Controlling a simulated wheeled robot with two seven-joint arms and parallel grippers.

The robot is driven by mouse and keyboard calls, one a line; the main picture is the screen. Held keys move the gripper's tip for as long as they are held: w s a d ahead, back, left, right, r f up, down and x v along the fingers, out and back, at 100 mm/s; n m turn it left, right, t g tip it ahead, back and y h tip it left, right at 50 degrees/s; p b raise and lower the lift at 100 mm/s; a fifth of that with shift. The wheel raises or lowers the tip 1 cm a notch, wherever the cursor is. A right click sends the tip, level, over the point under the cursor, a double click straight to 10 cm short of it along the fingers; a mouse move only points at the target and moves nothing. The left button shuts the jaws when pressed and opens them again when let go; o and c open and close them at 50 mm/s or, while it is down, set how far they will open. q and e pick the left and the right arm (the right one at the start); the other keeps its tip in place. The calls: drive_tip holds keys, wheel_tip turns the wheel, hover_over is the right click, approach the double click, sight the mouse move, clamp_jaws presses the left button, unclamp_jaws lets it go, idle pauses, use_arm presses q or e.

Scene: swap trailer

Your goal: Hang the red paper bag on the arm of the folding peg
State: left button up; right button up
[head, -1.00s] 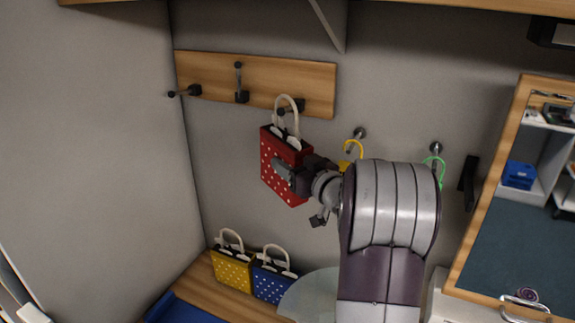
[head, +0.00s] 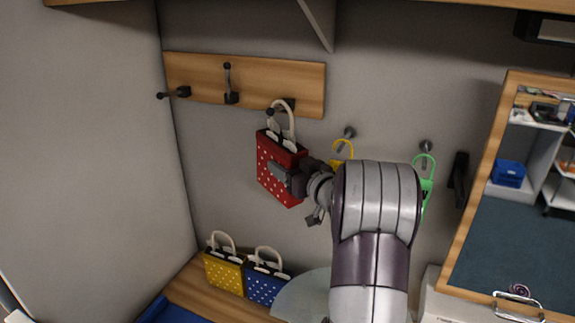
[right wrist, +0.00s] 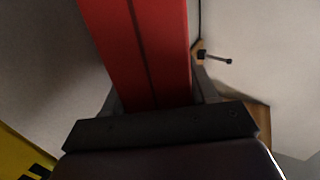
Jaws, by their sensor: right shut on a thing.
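The red paper bag (head: 279,167) with white dots hangs upright in my right gripper (head: 281,173), which is shut on its body from the right. The bag fills the upper middle of the right wrist view (right wrist: 140,45), between the fingers. Its pale loop handle (head: 289,118) stands up in front of the rightmost peg (head: 272,111) on the wooden board (head: 250,74). That peg's arm points out. I cannot tell whether it passes through the loop. The middle peg (head: 229,84) is folded up; the left peg (head: 175,93) points out. My left gripper is not in view.
A yellow bag (head: 223,272) and a blue bag (head: 264,287) stand on the wooden shelf (head: 190,286) below. Yellow (head: 341,150) and green (head: 426,180) hanging things are on wall hooks to the right. A wood-framed opening (head: 478,210) is at far right.

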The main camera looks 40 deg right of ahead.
drive_tip(key=o, duration=1.5)
drive_tip(key=shift+c, duration=0.2)
drive_tip(key=shift+s+f, duration=0.1)
drive_tip(key=shift+s, duration=0.2)
drive_tip(key=s+b, duration=0.4)
drive_tip(key=s, duration=0.8)
drive_tip(key=shift+a+r, duration=0.2)
drive_tip(key=shift+a, duration=0.1)
